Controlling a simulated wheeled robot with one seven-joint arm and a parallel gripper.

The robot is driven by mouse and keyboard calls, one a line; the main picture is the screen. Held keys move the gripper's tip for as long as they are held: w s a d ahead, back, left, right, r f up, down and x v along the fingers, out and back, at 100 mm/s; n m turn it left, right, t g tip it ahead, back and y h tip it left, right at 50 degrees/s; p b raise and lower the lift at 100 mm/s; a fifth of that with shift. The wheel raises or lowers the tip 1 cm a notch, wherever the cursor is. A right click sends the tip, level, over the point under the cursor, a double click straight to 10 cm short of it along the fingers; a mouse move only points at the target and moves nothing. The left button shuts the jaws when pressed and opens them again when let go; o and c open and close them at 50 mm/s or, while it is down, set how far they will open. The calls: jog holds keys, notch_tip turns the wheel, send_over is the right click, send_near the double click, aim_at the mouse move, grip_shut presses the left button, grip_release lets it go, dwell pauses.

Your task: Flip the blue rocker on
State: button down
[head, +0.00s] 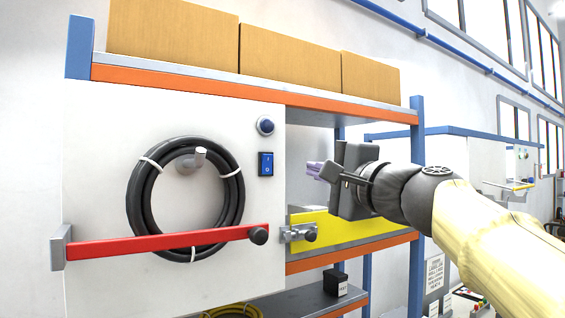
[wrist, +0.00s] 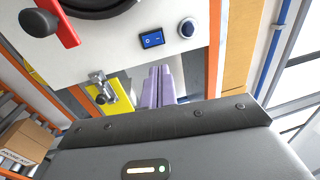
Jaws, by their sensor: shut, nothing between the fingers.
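The blue rocker (head: 266,163) is a small blue switch in a dark frame on the white panel, below a round blue button (head: 265,125). In the wrist view the rocker (wrist: 152,39) is upper centre, with white marks on it; I cannot tell which way it is tipped. My gripper (head: 314,169) is to the right of the rocker in the head view, apart from it. Its pale purple fingers (wrist: 158,82) are shut together with nothing between them and point towards the panel side.
A coiled black hose (head: 140,205) hangs on the panel's peg. Cardboard boxes (head: 290,52) stand on the top shelf. The panel around the rocker is clear.

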aim_at(269, 158)
jog(key=p+x, duration=0.7)
jog(key=x, duration=0.6)
jog(key=shift+a+r, duration=0.1)
jog(key=shift+r, duration=0.05)
jog(key=shift+w+a+p, duration=0.25)
jog(key=shift+w+p, duration=0.05)
jog(key=shift+p, duration=0.15)
